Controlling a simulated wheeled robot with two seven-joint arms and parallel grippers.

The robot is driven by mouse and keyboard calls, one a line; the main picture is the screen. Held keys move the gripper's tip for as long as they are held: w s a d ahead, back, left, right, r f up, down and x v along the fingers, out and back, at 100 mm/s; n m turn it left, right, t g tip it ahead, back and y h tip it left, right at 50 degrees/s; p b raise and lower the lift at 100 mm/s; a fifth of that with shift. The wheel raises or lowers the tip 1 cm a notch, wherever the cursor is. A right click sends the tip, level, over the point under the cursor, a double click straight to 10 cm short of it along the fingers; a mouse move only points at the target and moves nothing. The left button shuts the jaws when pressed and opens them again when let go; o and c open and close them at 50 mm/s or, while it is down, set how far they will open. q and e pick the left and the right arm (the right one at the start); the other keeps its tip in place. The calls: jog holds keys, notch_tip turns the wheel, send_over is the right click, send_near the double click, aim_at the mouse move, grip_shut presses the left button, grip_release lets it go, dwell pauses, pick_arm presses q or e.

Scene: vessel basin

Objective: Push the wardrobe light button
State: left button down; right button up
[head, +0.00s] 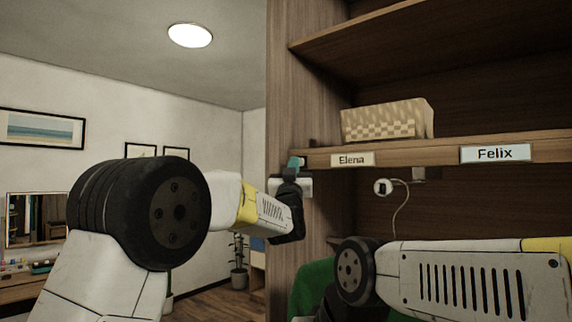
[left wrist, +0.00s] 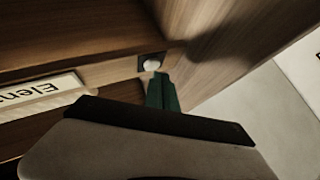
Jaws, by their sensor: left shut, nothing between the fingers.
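The light button (left wrist: 152,64) is a small round pale button on a dark square plate. In the left wrist view it sits on the front edge of the wardrobe shelf, near the side panel. My left gripper (head: 296,163) is shut and empty, with teal fingers, at the left end of the shelf edge beside the "Elena" label. In the left wrist view its fingertips (left wrist: 159,78) are just below the button and very close to it; I cannot tell whether they touch. In the head view the button is not clearly visible near the fingers. My right gripper is not in view.
The wardrobe side panel (head: 283,80) rises right by the left gripper. The "Elena" label (head: 352,160) and "Felix" label (head: 496,153) are on the shelf edge. A woven basket (head: 388,120) stands on the shelf. A white device with a cable (head: 383,187) hangs below it.

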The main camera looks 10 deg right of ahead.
pick_arm(q)
jog(key=shift+w+d, duration=0.25)
jog(key=shift+d, duration=0.1)
dwell(0.4)
jog(key=shift+s+a, duration=0.1)
jog(key=shift+a, duration=0.05)
jog(key=shift+s+a, duration=0.5)
jog(key=shift+a, duration=0.1)
jog(key=s+a, duration=0.3)
jog(key=a, duration=0.1)
jog(key=shift+s+a, duration=0.35)
dwell(0.5)
